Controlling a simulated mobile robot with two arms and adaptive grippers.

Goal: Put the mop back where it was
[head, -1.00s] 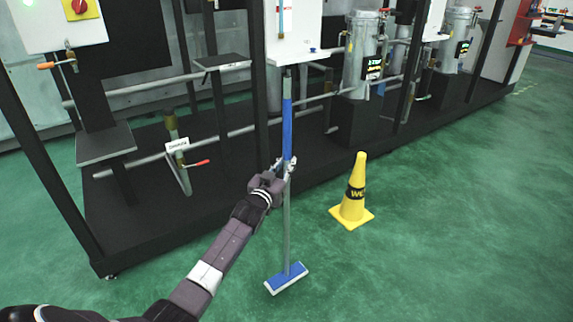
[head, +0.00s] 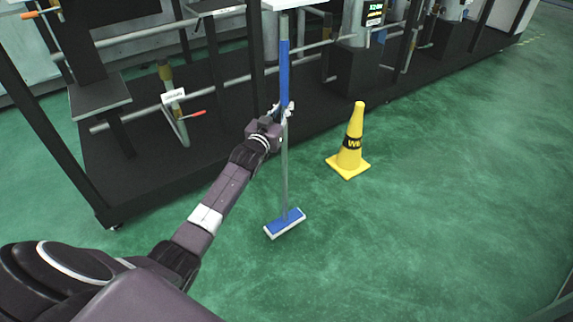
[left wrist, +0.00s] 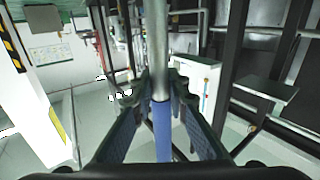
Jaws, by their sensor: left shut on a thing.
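The mop (head: 285,185) stands upright in the head view, with a blue sleeve on the upper part of its grey pole and a flat blue and white head low at the green floor. I cannot tell whether the head touches the floor. My left gripper (head: 284,112) is shut on the pole around the lower end of the blue sleeve. In the left wrist view the mop pole (left wrist: 158,55) runs between the two fingers of the left gripper (left wrist: 160,98). My right gripper is not in view.
A yellow wet-floor cone (head: 350,150) stands on the floor to the right of the mop. Behind the mop is a black skid platform (head: 165,165) with pipes, posts and a red-handled valve (head: 195,114). The green floor in front and to the right is clear.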

